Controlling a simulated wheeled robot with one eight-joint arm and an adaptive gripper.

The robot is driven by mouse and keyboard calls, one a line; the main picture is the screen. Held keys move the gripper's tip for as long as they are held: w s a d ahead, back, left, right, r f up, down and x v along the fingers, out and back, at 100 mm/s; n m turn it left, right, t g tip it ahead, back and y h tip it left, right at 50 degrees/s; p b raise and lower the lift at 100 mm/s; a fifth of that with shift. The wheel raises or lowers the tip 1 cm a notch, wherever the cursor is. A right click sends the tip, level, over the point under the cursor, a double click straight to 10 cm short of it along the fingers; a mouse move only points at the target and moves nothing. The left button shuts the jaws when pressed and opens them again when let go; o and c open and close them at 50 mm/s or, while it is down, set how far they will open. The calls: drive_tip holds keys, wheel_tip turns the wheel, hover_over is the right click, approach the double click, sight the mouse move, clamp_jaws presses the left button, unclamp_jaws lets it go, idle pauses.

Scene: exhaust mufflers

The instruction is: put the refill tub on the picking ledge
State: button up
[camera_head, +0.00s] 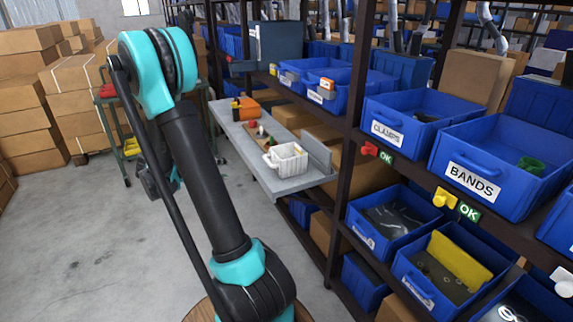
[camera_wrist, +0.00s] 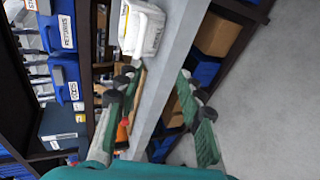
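A white ribbed tub (camera_head: 287,160), likely the refill tub, stands upright on the near part of a grey ledge (camera_head: 284,185) that juts from the shelving. In the wrist view the white tub (camera_wrist: 141,30) sits at the top, beyond my fingertips, with the grey ledge (camera_wrist: 176,40) beside it. My gripper (camera_wrist: 155,84) is open, with its fingers spread apart and nothing between them. In the head view my gripper is mostly hidden behind my arm, to the left of the ledge. The tub is apart from my fingers.
An orange and black item (camera_head: 245,108) and a brown board (camera_head: 262,138) with small objects lie farther back on the ledge. Blue bins, including the BANDS bin (camera_head: 497,160), fill the shelves at right. A green trolley (camera_head: 112,125) and cardboard boxes stand at left.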

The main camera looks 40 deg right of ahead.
drive_tip(key=w+m+g+h, duration=0.1)
drive_tip(key=w+h, duration=0.1)
hover_over(262, 175)
drive_tip(key=f, duration=0.3)
drive_tip(key=shift+d, duration=0.2)
clamp_jaws()
idle(0.5)
